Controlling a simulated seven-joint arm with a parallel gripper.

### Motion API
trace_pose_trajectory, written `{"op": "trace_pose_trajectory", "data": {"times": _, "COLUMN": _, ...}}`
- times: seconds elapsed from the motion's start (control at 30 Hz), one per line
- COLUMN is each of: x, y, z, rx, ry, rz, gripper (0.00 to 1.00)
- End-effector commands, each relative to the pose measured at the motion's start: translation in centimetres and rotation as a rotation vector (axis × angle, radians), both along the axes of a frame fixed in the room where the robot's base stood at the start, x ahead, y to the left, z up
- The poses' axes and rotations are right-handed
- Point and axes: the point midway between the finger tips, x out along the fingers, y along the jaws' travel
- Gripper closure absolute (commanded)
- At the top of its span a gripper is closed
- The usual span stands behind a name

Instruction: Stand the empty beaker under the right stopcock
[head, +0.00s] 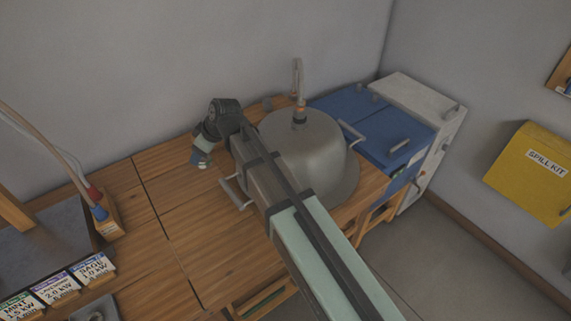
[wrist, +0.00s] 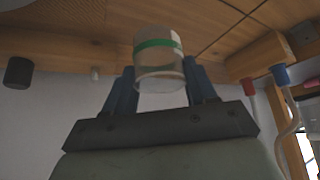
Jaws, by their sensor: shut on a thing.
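My gripper (head: 201,157) is over the wooden bench at the back, left of the metal dome. In the wrist view my gripper (wrist: 160,78) is shut on a clear beaker (wrist: 158,62) with a green band, one blue finger on each side. The beaker looks empty. The wrist view shows the bench at the top, so it looks upside down. I cannot make out the beaker clearly in the head view, and cannot tell whether it touches the bench. I cannot identify the right stopcock in either view.
The large metal dome (head: 325,160) with side handles stands right of my gripper, partly behind my arm. A wooden block (head: 110,228) with red and blue hose fittings stands at left, near label cards (head: 55,288). Bare bench (head: 190,240) lies between.

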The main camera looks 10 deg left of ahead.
Motion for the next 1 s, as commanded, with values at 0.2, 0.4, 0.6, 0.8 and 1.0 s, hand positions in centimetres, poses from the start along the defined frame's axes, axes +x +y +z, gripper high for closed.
{"op": "trace_pose_trajectory", "data": {"times": 0.2, "x": 7.1, "y": -1.4, "z": 0.2, "rx": 0.002, "ry": -0.001, "rz": -0.255, "gripper": 0.74}}
{"op": "trace_pose_trajectory", "data": {"times": 0.4, "x": 10.2, "y": -1.6, "z": 0.8, "rx": 0.001, "ry": -0.004, "rz": -0.493, "gripper": 0.74}}
{"op": "trace_pose_trajectory", "data": {"times": 0.6, "x": 11.9, "y": -2.2, "z": 1.3, "rx": 0.002, "ry": -0.004, "rz": -0.729, "gripper": 0.74}}
{"op": "trace_pose_trajectory", "data": {"times": 0.8, "x": 12.3, "y": -2.3, "z": 1.5, "rx": 0.002, "ry": -0.003, "rz": -0.9, "gripper": 0.74}}
{"op": "trace_pose_trajectory", "data": {"times": 1.0, "x": 12.3, "y": -2.4, "z": 1.5, "rx": 0.003, "ry": -0.002, "rz": -0.987, "gripper": 0.74}}
